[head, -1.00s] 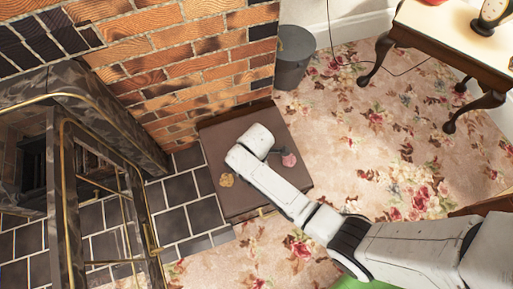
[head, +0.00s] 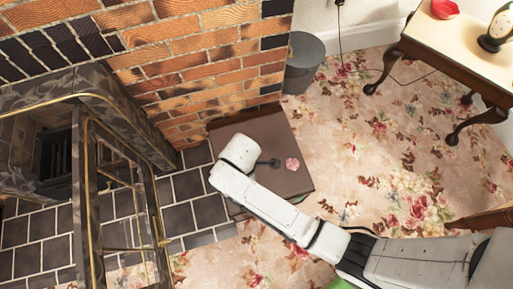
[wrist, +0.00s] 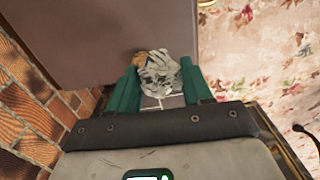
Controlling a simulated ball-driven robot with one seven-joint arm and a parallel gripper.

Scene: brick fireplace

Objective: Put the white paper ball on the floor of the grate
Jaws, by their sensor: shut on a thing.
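The white paper ball (wrist: 163,76) shows in the wrist view between the green fingers of my gripper (wrist: 160,72), which is shut on it. Behind it is the brown top of a low box; I cannot tell whether the ball is clear of this top. The grate (head: 56,160) is a dark barred opening in the fireplace at the far left, partly behind a fire screen. Its floor is mostly hidden.
The low brown box (head: 290,186) holds a pink crumpled ball (head: 292,164). A tan crumpled piece (wrist: 139,59) shows beside the white ball. The brass-edged fire screen (head: 162,242) stands between box and grate. A grey bin (head: 301,75) and side table (head: 430,38) stand behind.

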